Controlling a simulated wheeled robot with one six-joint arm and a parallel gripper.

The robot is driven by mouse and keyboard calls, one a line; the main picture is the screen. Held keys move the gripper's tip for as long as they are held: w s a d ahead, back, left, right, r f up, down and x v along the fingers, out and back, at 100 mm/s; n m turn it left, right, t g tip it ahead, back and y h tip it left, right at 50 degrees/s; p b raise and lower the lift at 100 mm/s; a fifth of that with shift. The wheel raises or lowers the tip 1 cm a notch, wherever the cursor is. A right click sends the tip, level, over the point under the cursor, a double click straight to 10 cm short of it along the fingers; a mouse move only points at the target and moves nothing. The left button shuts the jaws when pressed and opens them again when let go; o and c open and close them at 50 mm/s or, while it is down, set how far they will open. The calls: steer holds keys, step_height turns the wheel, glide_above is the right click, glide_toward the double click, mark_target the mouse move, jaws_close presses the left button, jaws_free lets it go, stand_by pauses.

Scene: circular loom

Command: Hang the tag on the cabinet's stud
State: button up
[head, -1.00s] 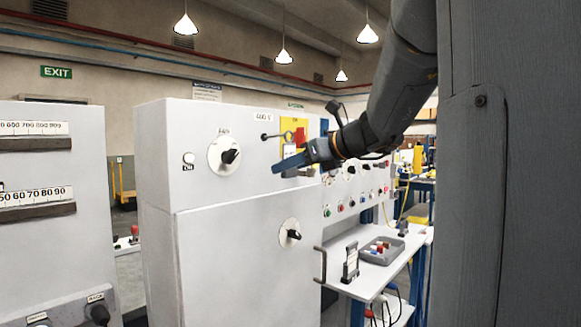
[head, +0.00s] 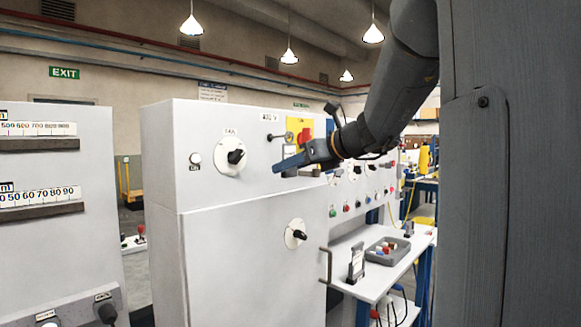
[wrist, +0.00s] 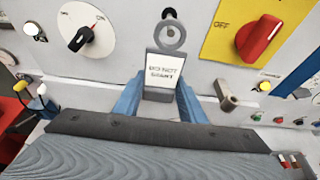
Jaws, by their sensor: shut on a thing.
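The tag (wrist: 163,72) is a grey plate with a white printed label and a ring at its top. My gripper (wrist: 158,103) is shut on the tag's lower part, with a blue finger on each side; the tag looks upright. In the head view my gripper (head: 292,160) is in front of the cabinet (head: 240,190), between the black-knob dial and the yellow plate; the tag is hard to make out there. A dark-tipped stud (head: 270,138) sticks out above the fingers.
The black-knob dial (wrist: 88,36) is left of the tag. The yellow plate (wrist: 228,35) with a red knob (wrist: 258,38) is at the right. A short brownish peg (wrist: 227,95) sticks out below it. A side table (head: 350,290) holds a grey tray (head: 372,255).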

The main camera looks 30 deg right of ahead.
steer(key=shift+w, duration=0.2)
stand_by(0.3)
steer(key=shift+f, duration=0.3)
steer(key=o, duration=1.3)
steer(key=shift+c, duration=0.2)
steer(key=p+v, duration=0.4)
steer(key=v, duration=0.5)
steer(key=shift+f, duration=0.25)
